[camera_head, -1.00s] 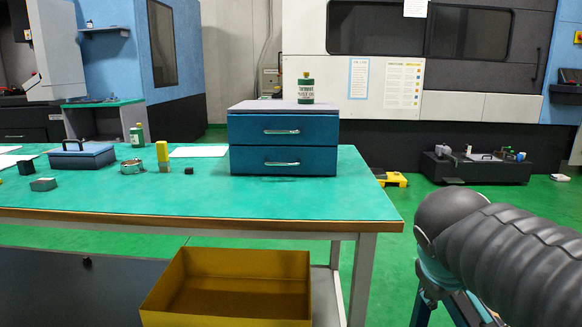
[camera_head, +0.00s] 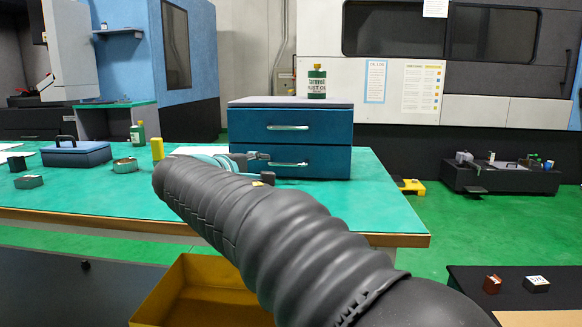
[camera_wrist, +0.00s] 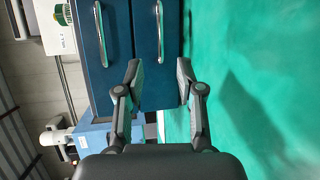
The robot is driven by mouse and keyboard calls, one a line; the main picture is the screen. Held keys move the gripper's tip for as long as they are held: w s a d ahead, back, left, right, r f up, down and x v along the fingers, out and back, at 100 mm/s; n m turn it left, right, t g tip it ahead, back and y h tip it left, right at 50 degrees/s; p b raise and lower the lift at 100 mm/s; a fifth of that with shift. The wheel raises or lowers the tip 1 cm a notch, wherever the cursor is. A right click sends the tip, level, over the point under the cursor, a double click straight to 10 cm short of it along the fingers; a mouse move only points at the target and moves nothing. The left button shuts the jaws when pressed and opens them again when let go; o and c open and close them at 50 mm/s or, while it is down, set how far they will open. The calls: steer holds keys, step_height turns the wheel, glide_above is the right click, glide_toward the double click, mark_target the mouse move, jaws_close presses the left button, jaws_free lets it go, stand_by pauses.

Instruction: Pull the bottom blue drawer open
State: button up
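The blue two-drawer cabinet (camera_head: 340,104) stands on the green-topped table with both drawers shut. The bottom blue drawer (camera_head: 325,163) has a horizontal silver handle (camera_head: 288,164). My gripper (camera_head: 264,161) is in front of the bottom drawer, near the left end of that handle. The wrist view is turned sideways, and there my gripper (camera_wrist: 159,72) is open, one fingertip on each side of the line of the bottom handle (camera_wrist: 159,32). Nothing is between the fingertips; the handle appears beyond them. I cannot tell whether either finger touches the drawer front.
A green bottle (camera_head: 316,82) stands on the cabinet. A blue box (camera_head: 76,155), a round metal part (camera_head: 125,165) and a yellow block (camera_head: 157,148) lie left on the table (camera_head: 385,205). A yellow bin (camera_head: 190,290) is below. The tabletop right of the cabinet is clear.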

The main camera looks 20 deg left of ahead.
mark_target(288, 165)
steer(key=x, duration=1.3)
steer(key=shift+w+d+p, duration=0.25)
steer(key=shift+w+p, duration=0.05)
steer(key=shift+p, duration=0.05)
jaws_close()
